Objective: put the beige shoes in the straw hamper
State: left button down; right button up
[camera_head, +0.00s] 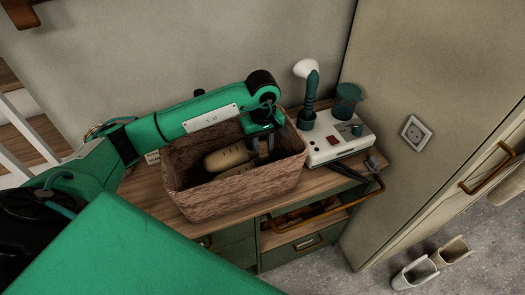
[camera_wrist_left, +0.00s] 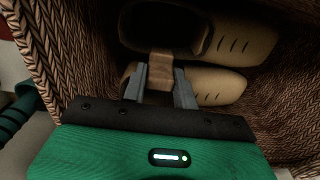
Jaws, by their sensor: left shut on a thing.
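The straw hamper (camera_head: 240,192) is an open, brown woven box standing on the wooden top of a green cabinet. Two beige shoes lie inside it, side by side in the left wrist view: one farther (camera_wrist_left: 243,42) and one nearer (camera_wrist_left: 218,86). In the head view one beige shoe (camera_head: 227,157) shows clearly and the other is mostly hidden by the hamper wall. My left gripper (camera_head: 262,146) reaches down into the hamper. Its fingers (camera_wrist_left: 162,82) are shut on the nearer shoe at its opening end. My right gripper is not in view.
A white device (camera_head: 338,145) with a dark green jar (camera_head: 347,98) and a white-headed brush (camera_head: 307,72) stands right of the hamper. Two pale shoe-like items (camera_head: 415,272) (camera_head: 453,250) are on the floor. A tall cabinet (camera_head: 425,90) stands right.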

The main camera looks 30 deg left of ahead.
aim_at(263, 152)
pick_arm(q)
jog(key=shift+f, duration=0.75)
notch_tip(263, 152, down, 4)
jog(key=shift+r+p, duration=0.1)
jog(key=shift+p, duration=0.7)
jog(key=shift+f, duration=0.25)
jog(key=shift+f+b, duration=0.2)
jog(key=shift+b, duration=0.1)
jog(key=c, duration=1.1)
grip_release()
jog(key=shift+r, duration=0.1)
